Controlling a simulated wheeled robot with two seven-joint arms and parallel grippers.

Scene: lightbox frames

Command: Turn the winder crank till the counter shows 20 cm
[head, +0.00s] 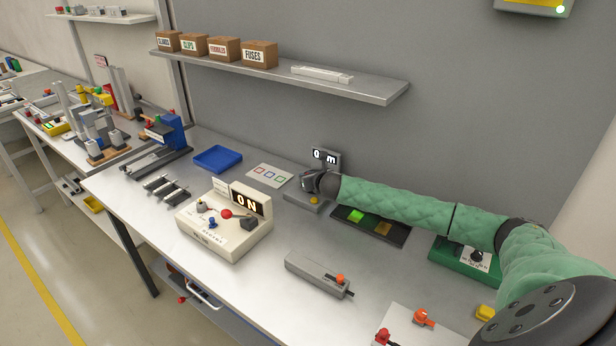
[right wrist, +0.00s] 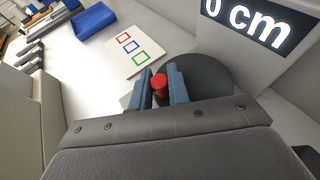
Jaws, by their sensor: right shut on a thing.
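The winder (head: 303,201) is a grey unit at the back of the bench, below the wall shelf. Its counter (head: 326,157) stands upright behind it; in the right wrist view the counter (right wrist: 247,22) reads 0 cm, partly cut by the top edge. My right gripper (head: 309,184) is at the winder and hides most of the crank. In the right wrist view its blue fingers (right wrist: 161,77) are shut on the red crank knob (right wrist: 160,87), over a dark round disc (right wrist: 205,78). My left gripper is not in view.
A cream box with an ON display (head: 213,240) stands left of the winder. A blue tray (head: 218,158) and a card with coloured squares (head: 269,175) lie behind it. A dark panel with a green light (head: 357,216) lies under my right arm. A grey device (head: 317,275) lies in front.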

